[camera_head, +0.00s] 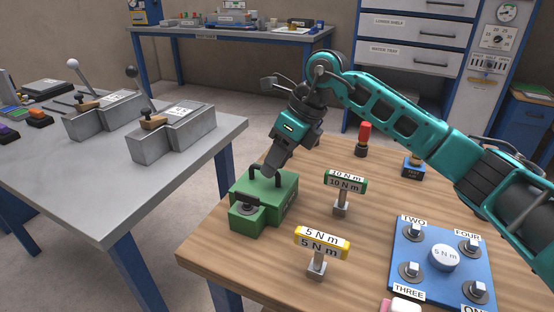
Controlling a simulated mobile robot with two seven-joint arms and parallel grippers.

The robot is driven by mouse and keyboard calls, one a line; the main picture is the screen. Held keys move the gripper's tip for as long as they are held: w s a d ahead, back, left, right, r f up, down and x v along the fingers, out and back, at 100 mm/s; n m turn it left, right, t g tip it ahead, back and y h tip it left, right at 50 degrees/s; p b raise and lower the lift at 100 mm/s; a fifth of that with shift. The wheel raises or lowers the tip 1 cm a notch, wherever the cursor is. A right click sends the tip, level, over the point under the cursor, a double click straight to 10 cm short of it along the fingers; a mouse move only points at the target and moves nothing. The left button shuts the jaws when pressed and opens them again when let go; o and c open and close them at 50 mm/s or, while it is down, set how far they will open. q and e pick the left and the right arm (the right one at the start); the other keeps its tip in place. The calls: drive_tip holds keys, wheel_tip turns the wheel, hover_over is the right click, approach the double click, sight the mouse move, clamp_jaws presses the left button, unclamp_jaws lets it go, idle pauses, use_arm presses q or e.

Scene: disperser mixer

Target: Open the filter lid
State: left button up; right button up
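A green box (282,207) with black fittings stands at the left edge of the wooden table. It looks like the filter, though no label on it is readable. A dark upright handle (254,175) rises from its top, and a dark bar and round knob (246,207) sit on its lower front part. The lid looks closed. My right gripper (270,168) points down at the handle, with its fingertips at or just above the box top. The gripper hides part of the handle. I cannot tell whether the fingers grip it. My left gripper is out of view.
Close to the box stand a green-topped 10 N m tool (345,182) and a yellow 5 N m tool (321,244). A blue bolt plate (440,283) lies at right. A red-handled item (363,138) stands behind. A grey bench (190,185) is at left.

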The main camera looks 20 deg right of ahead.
clamp_jaws()
idle(0.6)
